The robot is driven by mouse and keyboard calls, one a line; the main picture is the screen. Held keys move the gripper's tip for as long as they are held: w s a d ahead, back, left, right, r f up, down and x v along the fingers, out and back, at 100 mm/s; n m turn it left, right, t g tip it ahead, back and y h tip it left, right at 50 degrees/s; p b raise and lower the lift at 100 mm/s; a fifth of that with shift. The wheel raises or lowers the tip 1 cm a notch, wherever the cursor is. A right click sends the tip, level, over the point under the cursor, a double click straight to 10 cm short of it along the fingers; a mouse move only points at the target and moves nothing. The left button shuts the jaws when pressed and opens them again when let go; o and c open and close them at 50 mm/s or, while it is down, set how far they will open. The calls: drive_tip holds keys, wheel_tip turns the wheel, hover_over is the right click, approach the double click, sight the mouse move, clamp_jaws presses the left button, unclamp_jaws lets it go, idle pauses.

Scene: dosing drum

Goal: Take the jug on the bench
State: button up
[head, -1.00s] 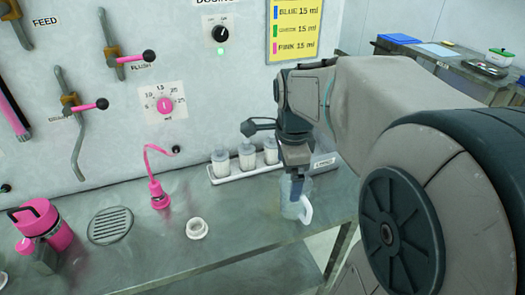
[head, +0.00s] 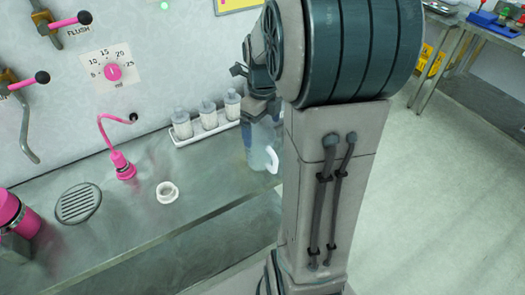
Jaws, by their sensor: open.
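The jug (head: 262,148) is a translucent pale-blue vessel with a white handle on its right side. It stands upright near the right end of the steel bench (head: 200,195), close to the front edge. My gripper (head: 262,112) points down at the jug's top. The jaws are open, with at least one finger overlapping the jug's upper part. My arm hides part of the gripper and the jug's right side, so I cannot tell whether the fingers touch it.
A white tray (head: 184,141) with several capped bottles stands behind and left of the jug. A white ring (head: 167,192), a round drain grate (head: 78,203) and a pink nozzle on a hose (head: 122,165) are further left. Wall levers and a dial (head: 113,72) are above.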

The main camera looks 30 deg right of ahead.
sight(263, 143)
drive_tip(key=f, duration=0.6)
drive_tip(key=shift+s+f+p, duration=0.2)
drive_tip(key=shift+f+p, duration=0.05)
drive_tip(key=shift+p, duration=0.1)
drive_tip(key=c, duration=1)
